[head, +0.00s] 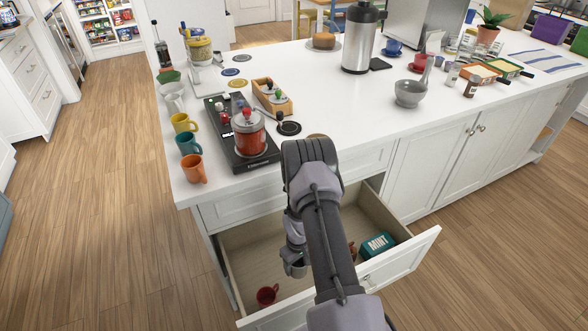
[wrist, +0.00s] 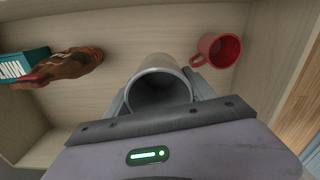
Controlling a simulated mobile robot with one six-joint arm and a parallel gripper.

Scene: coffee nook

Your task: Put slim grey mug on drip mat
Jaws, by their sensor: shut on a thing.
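My gripper (wrist: 160,105) is shut on the slim grey mug (wrist: 161,82), whose round open mouth faces the wrist camera. In the head view the grey mug (head: 297,269) shows at the end of my arm, in or just above the open drawer (head: 247,258). I cannot tell whether it touches the drawer floor. No mat is plainly the drip mat. A dark flat piece (head: 380,64) lies beside the steel flask.
A red mug (wrist: 219,49) lies close to my gripper in the drawer. A brown item (wrist: 70,67) and a teal MINT box (head: 377,245) are also inside. On the counter (head: 335,100), a red pot (head: 249,133) and several mugs stand left; the middle is fairly clear.

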